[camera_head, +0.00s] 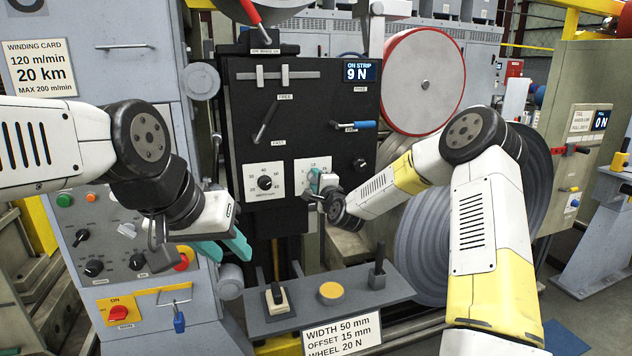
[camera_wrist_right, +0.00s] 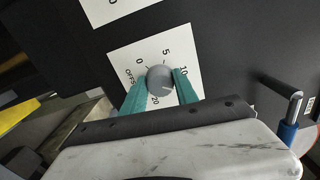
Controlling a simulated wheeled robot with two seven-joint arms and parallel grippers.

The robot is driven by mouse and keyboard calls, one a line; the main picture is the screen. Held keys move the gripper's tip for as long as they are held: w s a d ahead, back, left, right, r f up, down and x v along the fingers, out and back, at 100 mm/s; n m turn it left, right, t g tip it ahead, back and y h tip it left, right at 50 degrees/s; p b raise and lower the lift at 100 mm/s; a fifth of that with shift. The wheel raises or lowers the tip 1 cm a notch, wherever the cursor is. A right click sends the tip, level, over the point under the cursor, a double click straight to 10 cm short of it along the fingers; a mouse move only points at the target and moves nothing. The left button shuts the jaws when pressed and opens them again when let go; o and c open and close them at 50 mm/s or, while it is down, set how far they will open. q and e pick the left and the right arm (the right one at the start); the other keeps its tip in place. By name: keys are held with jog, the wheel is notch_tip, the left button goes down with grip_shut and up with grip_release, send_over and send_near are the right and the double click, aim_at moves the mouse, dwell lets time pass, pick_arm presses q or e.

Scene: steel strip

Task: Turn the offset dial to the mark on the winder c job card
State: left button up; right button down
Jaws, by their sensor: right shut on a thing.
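The offset dial (camera_wrist_right: 159,79) is a round grey knob on a white scale plate (camera_wrist_right: 129,62) in the right wrist view. The 0, 5, 10 and 20 marks show; the 15 is hidden, and I cannot tell which mark the knob points to. My right gripper (camera_wrist_right: 160,90) is shut on the knob, one teal finger on each side. In the head view the right gripper (camera_head: 315,181) covers much of this plate. The job card (camera_head: 342,334) reads width 50 mm, offset 15 mm, wheel 20 N. My left gripper (camera_head: 224,249) is open and empty, left of the shelf.
A second dial (camera_head: 265,183) with a black knob sits left of the offset plate. A blue-handled lever (camera_head: 350,126) is above right. The grey shelf (camera_head: 355,297) below holds a yellow-topped round piece (camera_head: 331,291). A large strip coil (camera_head: 415,235) stands behind my right arm.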

jog(key=shift+d+m, duration=0.1)
jog(key=shift+m, duration=2.2)
jog(key=c, duration=0.9)
grip_release()
jog(key=shift+c, duration=0.2)
jog(key=v, duration=0.7)
jog(key=shift+s, duration=0.35)
jog(key=shift+r, duration=0.1)
